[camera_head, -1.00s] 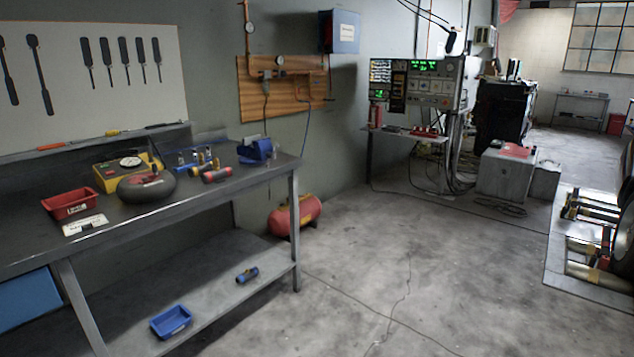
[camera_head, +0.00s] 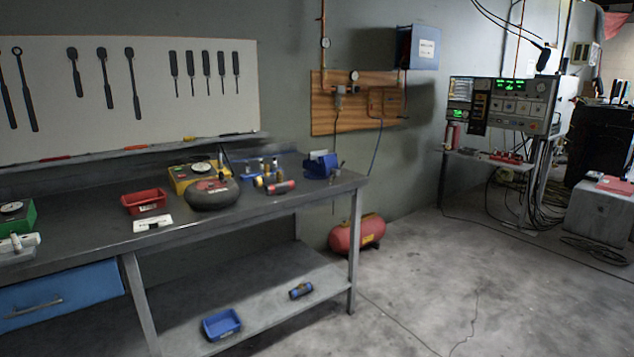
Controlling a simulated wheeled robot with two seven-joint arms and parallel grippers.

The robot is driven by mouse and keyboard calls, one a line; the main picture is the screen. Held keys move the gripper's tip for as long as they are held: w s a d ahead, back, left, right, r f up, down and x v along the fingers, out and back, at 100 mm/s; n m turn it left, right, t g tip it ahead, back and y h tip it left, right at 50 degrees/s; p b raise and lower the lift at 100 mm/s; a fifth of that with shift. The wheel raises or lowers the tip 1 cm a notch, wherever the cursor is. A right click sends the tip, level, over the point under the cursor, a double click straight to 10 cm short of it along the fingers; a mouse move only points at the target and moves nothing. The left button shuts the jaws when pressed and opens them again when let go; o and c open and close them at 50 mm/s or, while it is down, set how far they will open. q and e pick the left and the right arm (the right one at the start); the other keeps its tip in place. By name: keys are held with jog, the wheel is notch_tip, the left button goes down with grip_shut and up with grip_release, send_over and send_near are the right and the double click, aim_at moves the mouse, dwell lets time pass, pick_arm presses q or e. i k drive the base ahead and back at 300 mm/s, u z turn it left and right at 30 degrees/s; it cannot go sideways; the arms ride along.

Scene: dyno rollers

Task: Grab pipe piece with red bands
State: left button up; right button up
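A short dark pipe piece with red bands (camera_head: 280,187) lies on the workbench top (camera_head: 225,222), toward its right end. It lies to the right of a round black object and in front of several small upright fittings. A similar pipe piece with blue bands (camera_head: 300,290) lies on the bench's lower shelf (camera_head: 265,318). Neither of my grippers is in view.
On the bench stand a red bin (camera_head: 145,201), a round black object (camera_head: 211,194), a yellow gauge box (camera_head: 180,183) and a blue vise (camera_head: 320,165). A blue bin (camera_head: 221,324) is on the shelf. The floor right of the bench (camera_head: 450,290) is clear.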

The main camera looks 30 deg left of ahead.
aim_at(280, 189)
jog(key=u, duration=0.05)
jog(key=i, duration=2.05)
jog(key=u, duration=1.5)
jog(key=i, duration=0.95)
jog(key=u, duration=1.05)
